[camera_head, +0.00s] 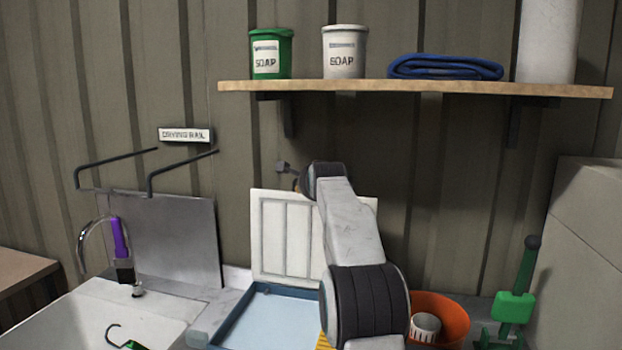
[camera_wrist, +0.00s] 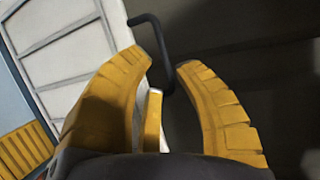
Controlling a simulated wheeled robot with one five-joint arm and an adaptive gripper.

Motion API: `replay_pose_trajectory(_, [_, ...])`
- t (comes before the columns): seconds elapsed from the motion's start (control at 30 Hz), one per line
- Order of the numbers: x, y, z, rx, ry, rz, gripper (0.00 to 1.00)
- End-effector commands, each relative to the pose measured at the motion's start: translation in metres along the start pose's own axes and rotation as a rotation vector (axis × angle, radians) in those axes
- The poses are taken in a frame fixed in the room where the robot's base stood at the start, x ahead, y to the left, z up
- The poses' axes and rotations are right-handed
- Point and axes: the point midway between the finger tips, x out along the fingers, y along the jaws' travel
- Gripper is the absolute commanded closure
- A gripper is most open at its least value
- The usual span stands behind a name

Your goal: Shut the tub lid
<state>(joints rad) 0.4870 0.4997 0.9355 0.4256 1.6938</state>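The tub (camera_head: 232,317) has a blue rim and stands on the counter, partly hidden by my arm. Its white ribbed lid (camera_head: 275,235) stands open, upright at the back near the wall. In the wrist view the lid (camera_wrist: 70,50) fills the upper left, with a dark bar handle (camera_wrist: 153,27) at its edge. My gripper (camera_wrist: 165,65) has yellow fingers, spread apart and open. The handle's lower part shows in the gap between the fingertips; I cannot tell if they touch it. In the head view my arm hides most of the gripper.
A sink (camera_head: 90,320) is at left, with a metal panel (camera_head: 175,240) behind it. An orange bowl (camera_head: 455,318) and a green stand (camera_head: 515,305) are right of my arm. A shelf (camera_head: 420,90) with soap tubs and a blue towel hangs above.

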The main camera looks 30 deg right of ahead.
Motion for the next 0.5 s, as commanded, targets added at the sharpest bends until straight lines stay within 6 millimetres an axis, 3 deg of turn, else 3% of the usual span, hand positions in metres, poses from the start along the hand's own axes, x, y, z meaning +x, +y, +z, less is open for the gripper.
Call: replay_pose_trajectory(0.5, [0.043,-0.003,0.001,-0.002,0.0,0.002,0.72])
